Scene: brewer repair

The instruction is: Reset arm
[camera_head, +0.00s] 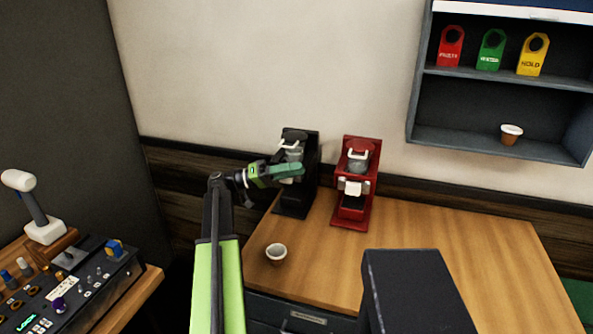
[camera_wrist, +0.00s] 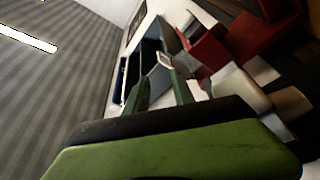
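My gripper (camera_head: 300,170) is at the end of my green and black arm, in front of the black coffee brewer (camera_head: 296,205) at the back of the wooden table. Its teal fingers point right and overlap the brewer's front in the head view; I cannot tell whether they touch it. In the wrist view, the two green fingers (camera_wrist: 162,91) stand apart with nothing held between them. The red coffee brewer (camera_head: 351,207) stands just to the right; it also shows close on the right in the wrist view (camera_wrist: 207,52).
A small cup (camera_head: 276,254) stands on the table (camera_head: 450,240) near its left front edge. A wall shelf (camera_head: 470,138) holds red, green and yellow tags and another cup (camera_head: 511,133). A control panel (camera_head: 75,290) with a lever is at the left. The table's right side is clear.

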